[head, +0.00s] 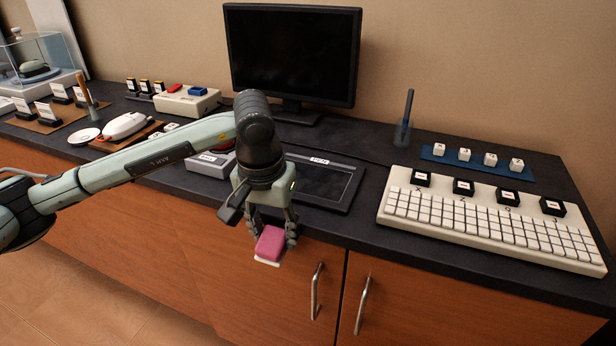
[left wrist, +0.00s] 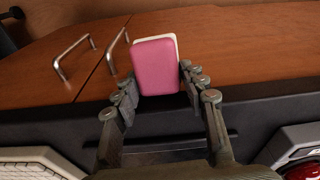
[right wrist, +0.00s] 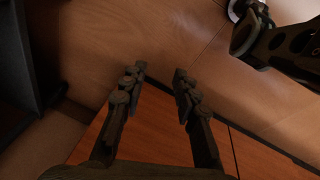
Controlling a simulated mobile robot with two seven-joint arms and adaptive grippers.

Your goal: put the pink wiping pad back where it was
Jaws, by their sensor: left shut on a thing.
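The pink wiping pad (head: 270,243) has a white underside. My left gripper (head: 272,232) is shut on it and holds it in front of the counter's front edge, over the cabinet doors in the head view. The pad also shows between the fingers in the left wrist view (left wrist: 155,68). My right gripper (right wrist: 158,80) shows only in the right wrist view. Its fingers are apart with nothing between them, above the wooden floor and cabinet.
A black tablet (head: 322,182) lies on the dark counter behind my left gripper. A white keyboard (head: 490,226) is to the right, a monitor (head: 293,55) behind, and a grey box with a red button (head: 212,163) left of the tablet. Door handles (head: 317,290) stick out below.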

